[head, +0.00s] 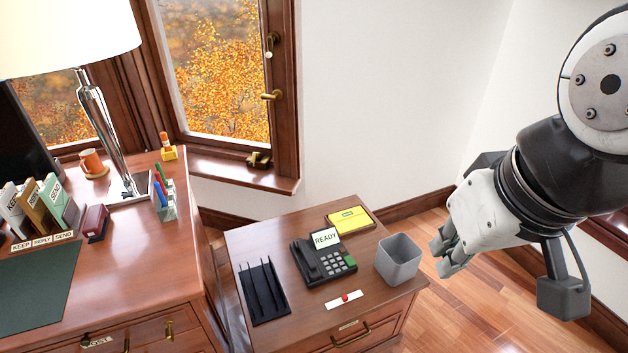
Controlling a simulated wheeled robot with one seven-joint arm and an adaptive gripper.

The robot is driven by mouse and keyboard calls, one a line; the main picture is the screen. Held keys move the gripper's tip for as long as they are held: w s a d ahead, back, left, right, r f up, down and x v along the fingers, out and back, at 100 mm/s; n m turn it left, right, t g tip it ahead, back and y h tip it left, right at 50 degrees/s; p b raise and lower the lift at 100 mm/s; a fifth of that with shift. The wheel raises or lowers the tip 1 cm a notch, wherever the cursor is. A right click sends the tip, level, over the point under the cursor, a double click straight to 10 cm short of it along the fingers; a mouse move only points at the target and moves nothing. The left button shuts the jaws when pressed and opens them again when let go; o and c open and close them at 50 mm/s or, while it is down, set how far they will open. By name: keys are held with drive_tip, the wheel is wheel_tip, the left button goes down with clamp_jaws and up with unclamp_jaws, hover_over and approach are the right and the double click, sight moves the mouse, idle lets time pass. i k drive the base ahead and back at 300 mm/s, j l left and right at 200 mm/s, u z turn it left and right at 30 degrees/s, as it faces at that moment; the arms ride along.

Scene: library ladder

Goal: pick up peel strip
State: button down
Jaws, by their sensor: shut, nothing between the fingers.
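A small white strip (353,299) with a red spot near its middle lies flat on the low wooden cabinet (290,235), near its front edge. It looks like the peel strip, but it is too small to be certain. My gripper (443,255) is at the right, in the air beside the cabinet. It is shut and empty, apart from the strip and to its upper right in the picture. Nothing covers the strip.
A grey open bin (399,260) stands on the cabinet between the strip and my gripper. A black phone (323,257), a black slotted tray (263,290) and a yellow pad (350,219) are also there. A taller desk (140,270) with a lamp stands left.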

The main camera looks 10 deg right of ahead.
sight(344, 298)
drive_tip(key=i+l+u, duration=0.35)
drive_tip(key=l, duration=0.25)
drive_tip(key=i+l+u, duration=0.15)
drive_tip(key=l, duration=0.2)
drive_tip(key=k+z, duration=0.25)
drive_tip(key=k+l+z, duration=0.1)
drive_tip(key=k+z, duration=0.2)
